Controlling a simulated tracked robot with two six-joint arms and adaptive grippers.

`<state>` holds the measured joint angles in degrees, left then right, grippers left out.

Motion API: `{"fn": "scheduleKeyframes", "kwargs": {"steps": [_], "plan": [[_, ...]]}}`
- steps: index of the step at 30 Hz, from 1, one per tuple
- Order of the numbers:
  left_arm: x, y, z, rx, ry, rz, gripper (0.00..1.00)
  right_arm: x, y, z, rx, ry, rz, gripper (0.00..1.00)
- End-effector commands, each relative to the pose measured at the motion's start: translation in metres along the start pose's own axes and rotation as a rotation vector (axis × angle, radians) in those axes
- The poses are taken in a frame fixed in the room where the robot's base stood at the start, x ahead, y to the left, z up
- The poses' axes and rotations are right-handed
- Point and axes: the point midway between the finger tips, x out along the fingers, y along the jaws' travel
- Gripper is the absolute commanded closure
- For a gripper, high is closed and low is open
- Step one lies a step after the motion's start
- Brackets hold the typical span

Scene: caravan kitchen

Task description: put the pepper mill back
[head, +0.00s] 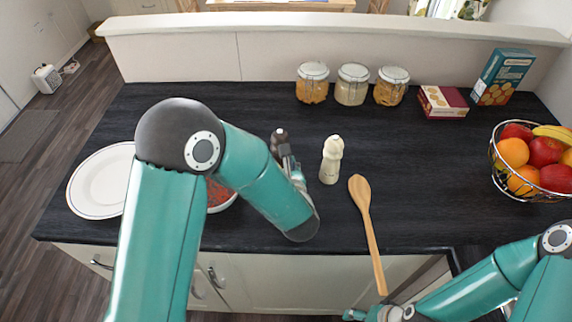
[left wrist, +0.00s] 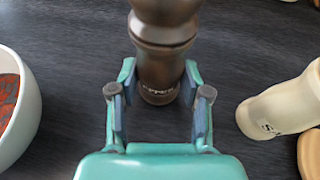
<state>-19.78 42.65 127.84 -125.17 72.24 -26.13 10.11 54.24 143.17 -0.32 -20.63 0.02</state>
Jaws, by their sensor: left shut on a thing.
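The dark brown pepper mill (head: 279,136) is upright over the black worktop, left of the cream salt mill (head: 331,160). My left gripper (head: 287,158) is shut on it; my arm hides its lower part in the head view. In the left wrist view the pepper mill (left wrist: 163,45) stands between the two finger pads (left wrist: 160,100), with lettering near its base. I cannot tell whether its base touches the worktop. The salt mill (left wrist: 285,105) also shows at the right there. My right gripper (head: 372,314) is at the bottom edge, partly cut off.
A bowl with red contents (head: 220,196) is partly behind my left arm, by a white plate (head: 97,184). A wooden spoon (head: 368,225) lies right of the salt mill. Jars (head: 352,86), boxes (head: 442,102) and a fruit basket (head: 540,190) stand behind and right.

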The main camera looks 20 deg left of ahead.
Motion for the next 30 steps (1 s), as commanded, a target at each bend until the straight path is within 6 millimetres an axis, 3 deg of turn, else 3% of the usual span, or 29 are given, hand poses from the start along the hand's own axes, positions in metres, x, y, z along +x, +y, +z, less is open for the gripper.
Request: {"fn": "scheduleKeyframes", "kwargs": {"steps": [9,10,14,26,30], "plan": [[0.001,0.0,-0.002,-0.001,-0.002,-0.001,0.86,0.004,0.001,0.0,0.0,0.0,0.0,0.31],[0.001,0.0,-0.001,0.0,0.0,0.0,0.48,0.002,0.001,0.0,0.0,0.0,0.0,0.31],[0.0,0.0,-0.001,0.0,0.0,-0.001,0.27,0.002,0.001,0.0,0.0,0.0,0.0,0.31],[-0.002,-0.001,0.002,0.001,0.0,-0.002,0.27,-0.001,0.0,0.0,0.0,0.0,0.0,0.31],[-0.017,-0.002,0.0,0.002,-0.002,-0.005,0.27,0.005,0.002,0.0,0.0,0.0,0.0,0.31]]}}
